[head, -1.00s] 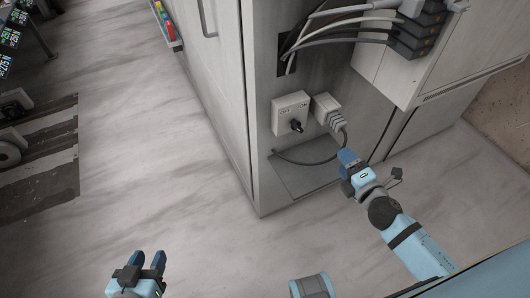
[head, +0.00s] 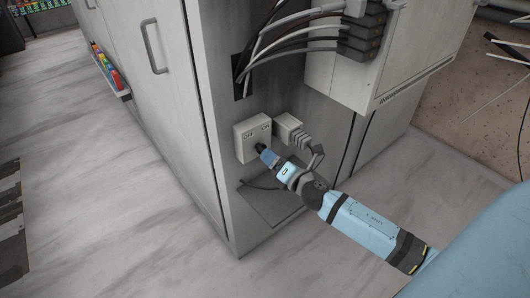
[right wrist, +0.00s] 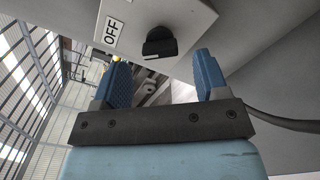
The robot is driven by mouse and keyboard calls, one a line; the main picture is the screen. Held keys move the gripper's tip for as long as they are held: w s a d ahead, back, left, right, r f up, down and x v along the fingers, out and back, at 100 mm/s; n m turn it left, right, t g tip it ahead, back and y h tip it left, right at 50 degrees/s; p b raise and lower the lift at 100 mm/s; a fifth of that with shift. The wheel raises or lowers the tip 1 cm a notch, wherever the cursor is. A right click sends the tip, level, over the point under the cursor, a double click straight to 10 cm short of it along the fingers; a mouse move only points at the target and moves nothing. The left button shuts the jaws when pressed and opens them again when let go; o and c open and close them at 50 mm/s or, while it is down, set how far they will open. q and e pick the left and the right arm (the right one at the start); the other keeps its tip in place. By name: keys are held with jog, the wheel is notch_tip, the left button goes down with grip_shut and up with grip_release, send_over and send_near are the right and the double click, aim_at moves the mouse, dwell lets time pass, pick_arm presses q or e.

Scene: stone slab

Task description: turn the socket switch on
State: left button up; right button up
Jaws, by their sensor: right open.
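The socket switch is a pale box (head: 252,137) with OFF and ON lettering on the cabinet's side, low down. Its black rotary knob (right wrist: 160,42) shows in the right wrist view, just beyond and between my fingertips. The OFF label (right wrist: 113,31) is left of the knob there; the ON side is out of that view. My right gripper (head: 264,155) is at the switch in the head view and covers most of the knob. In the right wrist view its blue fingers (right wrist: 160,75) are spread apart with nothing between them. My left gripper is not in view.
A grey plug in a socket (head: 290,128) sits just right of the switch, its cable hanging behind my right gripper. Thick cables (head: 300,35) run above into dark connectors (head: 366,30).

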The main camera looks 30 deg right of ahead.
aim_at(262, 149)
jog(key=shift+w+a, duration=0.2)
jog(key=shift+w, duration=1.95)
jog(key=c, duration=0.9)
